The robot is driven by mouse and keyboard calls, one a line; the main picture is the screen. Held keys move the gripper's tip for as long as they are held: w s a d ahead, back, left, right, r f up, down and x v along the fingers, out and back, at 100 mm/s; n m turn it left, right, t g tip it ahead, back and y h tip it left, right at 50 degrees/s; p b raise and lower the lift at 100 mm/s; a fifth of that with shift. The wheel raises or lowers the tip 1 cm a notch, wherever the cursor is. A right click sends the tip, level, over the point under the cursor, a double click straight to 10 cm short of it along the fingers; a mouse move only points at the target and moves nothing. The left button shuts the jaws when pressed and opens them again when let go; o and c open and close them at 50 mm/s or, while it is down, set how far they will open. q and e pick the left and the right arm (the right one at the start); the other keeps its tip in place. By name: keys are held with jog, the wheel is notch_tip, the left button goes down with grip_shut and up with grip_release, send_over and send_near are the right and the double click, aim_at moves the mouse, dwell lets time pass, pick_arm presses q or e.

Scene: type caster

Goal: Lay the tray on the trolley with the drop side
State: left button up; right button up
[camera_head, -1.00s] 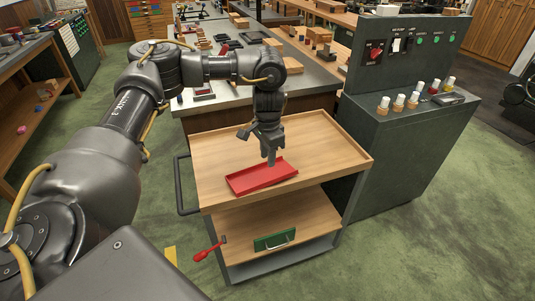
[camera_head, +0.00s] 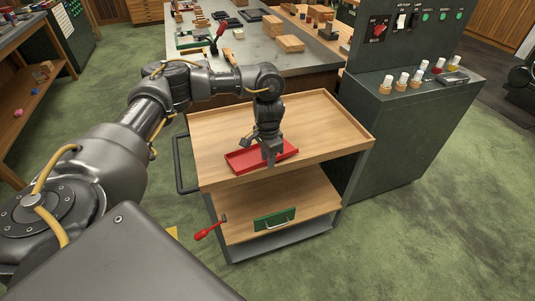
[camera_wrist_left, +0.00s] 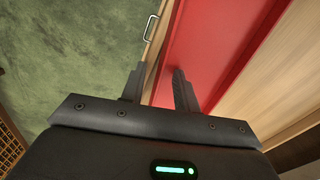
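The shallow red tray (camera_head: 243,163) lies on the wooden top of the trolley (camera_head: 310,125), close to its front edge. My left gripper (camera_head: 270,163) points down at the tray's near side in the head view. In the left wrist view my gripper's fingers (camera_wrist_left: 158,88) are apart, one over the red tray (camera_wrist_left: 200,45) and one outside its edge. The tray's edge runs between them with gaps visible; I cannot tell whether either finger touches it. My right gripper is not in view.
A green panel with a metal handle (camera_head: 274,221) and a red lever (camera_head: 208,230) are at the trolley's lower front. A dark control cabinet (camera_head: 400,140) stands close on the right. A workbench (camera_head: 270,58) with wooden blocks is behind. The trolley top's right part is bare.

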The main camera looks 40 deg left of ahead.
pick_arm(q)
jog(key=c, duration=0.6)
grip_shut()
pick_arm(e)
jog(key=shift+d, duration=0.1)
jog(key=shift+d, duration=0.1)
pick_arm(q)
jog(key=shift+w+a, duration=0.3)
jog(key=shift+a, duration=0.1)
jog(key=w+a, duration=0.2)
jog(key=a, duration=0.1)
jog(key=shift+a, duration=0.15)
jog(key=shift+w+a, duration=0.7)
jog(key=shift+a, duration=0.15)
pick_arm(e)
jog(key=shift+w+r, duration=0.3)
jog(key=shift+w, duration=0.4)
